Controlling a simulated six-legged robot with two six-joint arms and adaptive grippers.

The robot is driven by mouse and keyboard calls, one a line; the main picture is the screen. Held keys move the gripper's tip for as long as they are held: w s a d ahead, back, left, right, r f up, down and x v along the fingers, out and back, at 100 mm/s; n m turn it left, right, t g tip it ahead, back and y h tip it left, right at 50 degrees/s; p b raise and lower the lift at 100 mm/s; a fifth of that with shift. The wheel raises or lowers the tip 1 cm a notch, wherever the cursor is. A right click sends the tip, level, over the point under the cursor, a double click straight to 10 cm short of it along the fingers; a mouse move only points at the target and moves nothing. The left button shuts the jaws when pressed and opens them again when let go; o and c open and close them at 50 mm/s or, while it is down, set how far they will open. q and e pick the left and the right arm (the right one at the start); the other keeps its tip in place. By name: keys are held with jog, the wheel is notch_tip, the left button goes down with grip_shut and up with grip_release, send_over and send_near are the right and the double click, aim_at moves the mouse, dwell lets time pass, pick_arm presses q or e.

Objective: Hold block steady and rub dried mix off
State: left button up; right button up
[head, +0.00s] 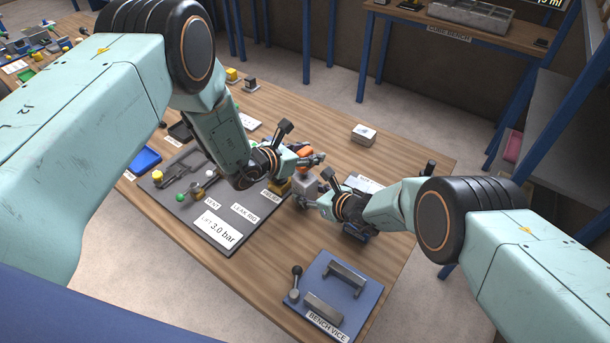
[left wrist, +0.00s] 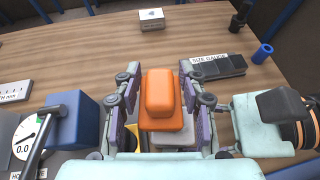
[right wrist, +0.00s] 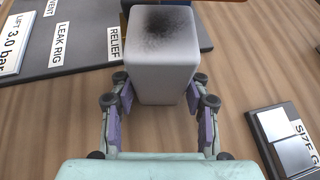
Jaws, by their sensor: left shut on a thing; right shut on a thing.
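A pale grey block (head: 304,186) stands over the wooden bench, with a dark dried smudge (right wrist: 165,25) on its top face in the right wrist view. My right gripper (head: 320,192) is shut on the block's sides, low down. My left gripper (head: 306,160) is shut on an orange rubbing piece (left wrist: 162,98) with a raised grip. The orange piece is beside or just above the far side of the block. I cannot tell whether they touch. In the left wrist view, part of the grey block (left wrist: 172,137) shows below the orange piece.
A grey leak rig board (head: 215,205) lies left of the block. A blue bench vice (head: 335,300) is near the front edge. A size gauge (left wrist: 215,66) lies to the right. A small white box (head: 364,134) stands behind. Bare wood lies between them.

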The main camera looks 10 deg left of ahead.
aim_at(305, 180)
pick_arm(q)
jog(key=shift+f, duration=1.05)
dwell(0.4)
jog(key=shift+s+r, duration=0.1)
jog(key=shift+s, duration=2.1)
jog(key=shift+w, duration=0.1)
jog(key=shift+w+f, duration=0.15)
jog(key=shift+w, duration=0.9)
jog(key=shift+w+f, duration=0.1)
jog(key=shift+w, duration=0.9)
jog(key=shift+r, duration=0.1)
jog(key=shift+r, duration=1.1)
jog(key=shift+w+f, duration=0.1)
jog(key=shift+f, duration=1.05)
